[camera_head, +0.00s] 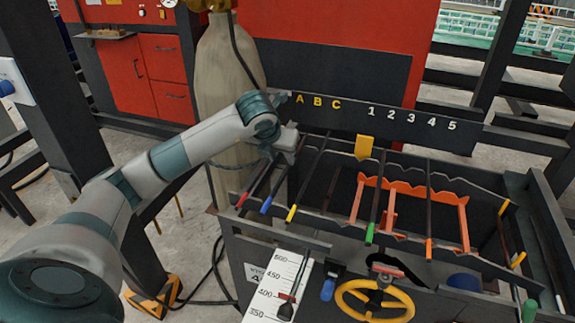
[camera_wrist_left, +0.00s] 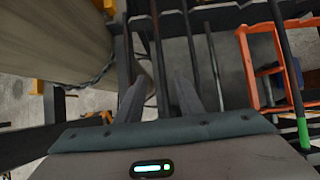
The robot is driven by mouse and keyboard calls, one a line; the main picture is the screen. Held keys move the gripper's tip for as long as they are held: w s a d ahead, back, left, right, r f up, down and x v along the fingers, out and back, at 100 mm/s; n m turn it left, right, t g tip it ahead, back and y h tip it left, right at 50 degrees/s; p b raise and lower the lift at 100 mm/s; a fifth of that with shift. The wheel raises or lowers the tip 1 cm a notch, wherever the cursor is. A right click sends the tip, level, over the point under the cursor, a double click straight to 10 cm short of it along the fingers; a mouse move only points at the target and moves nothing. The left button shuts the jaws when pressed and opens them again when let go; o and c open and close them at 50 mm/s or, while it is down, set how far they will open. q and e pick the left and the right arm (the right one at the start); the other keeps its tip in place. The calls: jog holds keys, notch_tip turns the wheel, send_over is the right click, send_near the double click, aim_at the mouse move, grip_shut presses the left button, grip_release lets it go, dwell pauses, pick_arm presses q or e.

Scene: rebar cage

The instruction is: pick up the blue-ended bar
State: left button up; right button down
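The blue-ended bar (camera_head: 266,205) lies in the rack in the head view, between a red-ended bar (camera_head: 242,199) and a yellow-ended bar (camera_head: 292,212). It slopes away toward the back, partly hidden by my left gripper (camera_head: 286,158), which is over the rack's left part. In the left wrist view my left gripper (camera_wrist_left: 160,98) is open, its two fingers apart. Dark bars run ahead of and between the fingers; their near ends are hidden, so I cannot tell their colours or whether any finger touches one. My right gripper is not in view.
A green-ended bar (camera_head: 370,234) and an orange-ended bar (camera_head: 429,248) lie further right, over an orange frame (camera_head: 463,222). A beige gas cylinder (camera_head: 222,75) stands close behind my left arm. A yellow handwheel (camera_head: 374,300) and measuring scale (camera_head: 278,288) are in front.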

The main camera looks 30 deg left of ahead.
aim_at(287, 168)
pick_arm(q)
jog(key=shift+w+f, duration=0.2)
jog(key=shift+f, duration=0.15)
jog(key=shift+w+f+p, duration=0.25)
jog(key=shift+f+p, duration=0.2)
jog(key=shift+p, duration=0.15)
jog(key=p+x, duration=0.2)
jog(key=x, duration=0.1)
jog(key=shift+f, duration=0.35)
jog(key=shift+w+f, duration=0.2)
jog(key=shift+f, duration=0.05)
grip_shut()
